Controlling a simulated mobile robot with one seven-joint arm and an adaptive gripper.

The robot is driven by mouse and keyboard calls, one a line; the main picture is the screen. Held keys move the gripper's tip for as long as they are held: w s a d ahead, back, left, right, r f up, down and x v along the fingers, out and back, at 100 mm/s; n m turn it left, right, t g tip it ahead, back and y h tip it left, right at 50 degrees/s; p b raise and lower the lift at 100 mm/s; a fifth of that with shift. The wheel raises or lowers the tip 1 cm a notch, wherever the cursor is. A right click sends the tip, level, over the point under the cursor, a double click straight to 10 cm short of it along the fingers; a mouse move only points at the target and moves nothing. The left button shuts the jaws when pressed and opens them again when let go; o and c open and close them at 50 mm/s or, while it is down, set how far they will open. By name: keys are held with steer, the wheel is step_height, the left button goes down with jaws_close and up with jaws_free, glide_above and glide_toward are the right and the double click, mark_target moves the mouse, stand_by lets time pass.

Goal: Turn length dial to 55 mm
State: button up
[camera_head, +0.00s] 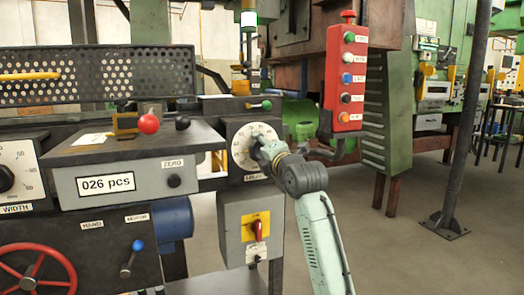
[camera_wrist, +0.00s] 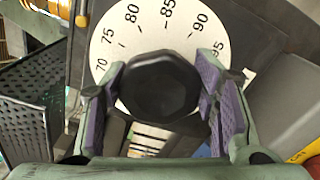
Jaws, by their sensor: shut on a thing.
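The length dial (camera_head: 241,151) is a white round scale with a black knob, on a dark panel right of the counter box. The label below it is partly hidden by my gripper (camera_head: 264,151). In the wrist view the dial's white scale (camera_wrist: 137,34) shows numbers from 70 to 95, with 85 near the top. The black faceted knob (camera_wrist: 162,86) sits between the purple-padded fingers of my gripper (camera_wrist: 160,90), which is shut on it. The knob's pointer mark cannot be made out, and the lower part of the scale is hidden.
A counter box (camera_head: 130,185) reads 026 pcs, with a ZERO knob (camera_head: 174,181). A yellow panel with a red switch (camera_head: 257,228) is below the dial. A red button box (camera_head: 345,80) hangs to the right. The width dial (camera_head: 10,178) is far left.

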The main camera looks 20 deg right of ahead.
steer(key=o, duration=1.2)
steer(key=shift+c, duration=0.2)
steer(key=s, duration=1.2)
steer(key=shift+d, duration=0.2)
